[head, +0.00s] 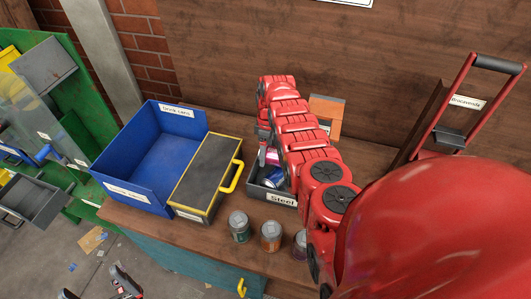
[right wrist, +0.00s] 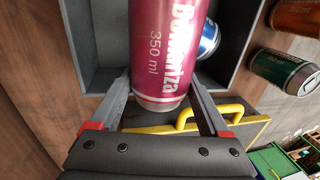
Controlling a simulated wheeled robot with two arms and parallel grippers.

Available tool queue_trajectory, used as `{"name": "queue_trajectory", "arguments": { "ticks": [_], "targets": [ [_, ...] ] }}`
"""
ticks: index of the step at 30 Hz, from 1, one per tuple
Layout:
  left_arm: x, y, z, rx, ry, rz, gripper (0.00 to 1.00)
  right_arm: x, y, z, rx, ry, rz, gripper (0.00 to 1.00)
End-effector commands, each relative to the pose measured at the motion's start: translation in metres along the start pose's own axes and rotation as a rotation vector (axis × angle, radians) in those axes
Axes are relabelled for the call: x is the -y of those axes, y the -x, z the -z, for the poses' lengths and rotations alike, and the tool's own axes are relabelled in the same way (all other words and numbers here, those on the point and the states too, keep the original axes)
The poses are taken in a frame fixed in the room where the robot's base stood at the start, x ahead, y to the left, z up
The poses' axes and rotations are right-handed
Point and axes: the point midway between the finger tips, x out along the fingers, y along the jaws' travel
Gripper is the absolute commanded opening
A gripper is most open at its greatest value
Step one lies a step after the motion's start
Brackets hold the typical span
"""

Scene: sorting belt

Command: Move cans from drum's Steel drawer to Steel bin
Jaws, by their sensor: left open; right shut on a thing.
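The Steel bin (head: 284,200) is a dark grey open bin with a "Steel" label on the table, partly hidden by my right arm. A blue can (head: 273,178) lies inside it and also shows in the right wrist view (right wrist: 208,38). My right gripper (right wrist: 165,100) is shut on a magenta can (right wrist: 160,50) marked "350 ml", held over the bin. The magenta can is mostly hidden in the head view (head: 272,157). A grey drawer (head: 35,203) stands open on the green drum (head: 85,125) at left; its label is unreadable. My left gripper (head: 97,294) is open and empty at the bottom left.
A green can (head: 239,228), an orange can (head: 271,236) and a darker can (head: 300,245) stand along the table's front edge. A blue bin (head: 150,155) and a dark box with a yellow handle (head: 208,170) stand left of the Steel bin. A red hand truck (head: 460,110) is at right.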

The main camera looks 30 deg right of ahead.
Motion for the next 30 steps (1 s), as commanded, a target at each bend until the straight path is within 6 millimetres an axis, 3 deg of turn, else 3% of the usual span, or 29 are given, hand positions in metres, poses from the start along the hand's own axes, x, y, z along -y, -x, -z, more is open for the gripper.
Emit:
{"name": "queue_trajectory", "arguments": {
  "ticks": [11, 12, 15, 23, 30],
  "targets": [
    [-0.001, 0.009, -0.002, 0.0, 0.0, 0.0, 0.92, -0.002, -0.009, 0.0, 0.0, 0.0, -0.001, 0.27],
    [0.0, 0.008, -0.002, 0.0, 0.0, 0.0, 0.92, -0.002, -0.008, 0.0, 0.0, 0.0, 0.0, 0.83],
    [0.0, 0.008, -0.001, 0.0, 0.0, 0.0, 0.92, -0.002, -0.007, 0.0, 0.0, 0.0, -0.001, 1.0],
    [0.0, 0.007, -0.001, 0.0, 0.0, 0.0, 0.92, -0.001, -0.006, 0.0, 0.0, 0.0, -0.001, 1.0],
    [0.0, 0.0, 0.0, 0.0, 0.0, 0.0, 0.92, -0.001, 0.007, 0.001, -0.002, 0.0, -0.003, 1.0]
  ]
}}
